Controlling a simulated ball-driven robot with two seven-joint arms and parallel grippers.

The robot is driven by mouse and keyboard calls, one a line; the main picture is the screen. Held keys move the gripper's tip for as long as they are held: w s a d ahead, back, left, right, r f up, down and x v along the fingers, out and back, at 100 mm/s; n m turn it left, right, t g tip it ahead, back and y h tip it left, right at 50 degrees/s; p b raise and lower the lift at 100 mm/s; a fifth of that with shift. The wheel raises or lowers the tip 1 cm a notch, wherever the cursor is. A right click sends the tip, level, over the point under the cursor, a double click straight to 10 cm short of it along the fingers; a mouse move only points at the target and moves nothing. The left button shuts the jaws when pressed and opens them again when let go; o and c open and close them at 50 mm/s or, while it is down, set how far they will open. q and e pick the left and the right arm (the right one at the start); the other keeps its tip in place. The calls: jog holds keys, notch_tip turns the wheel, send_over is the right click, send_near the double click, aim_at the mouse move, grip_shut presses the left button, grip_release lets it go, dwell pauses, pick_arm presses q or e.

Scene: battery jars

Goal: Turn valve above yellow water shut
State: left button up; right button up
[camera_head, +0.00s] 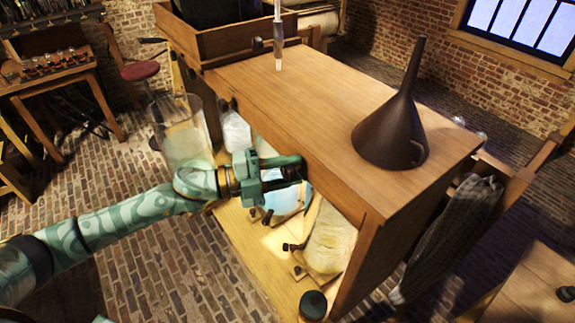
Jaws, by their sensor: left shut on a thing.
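My left gripper (292,170) reaches in from the left to the long front edge of the wooden cabinet (300,120). Its jaws are shut on a dark piece at the fingertips; the jaws hide most of it, so I cannot tell if it is a valve. Below and right of it, a jar with yellowish contents (328,242) sits in the cabinet's open lower part. A small dark valve-like fitting (289,247) shows at this jar's left side. A jar with bluish contents (287,203) is just under the gripper. My right gripper is out of view.
A dark funnel (390,135) stands on the cabinet top. A clear glass cylinder (184,135) is left of the cabinet, behind my left arm. A black round cap (313,305) sits low at the front. A dark cloth (450,235) hangs at the right.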

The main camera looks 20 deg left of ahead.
pick_arm(q)
jog(key=shift+m, duration=0.4)
jog(key=o, duration=1)
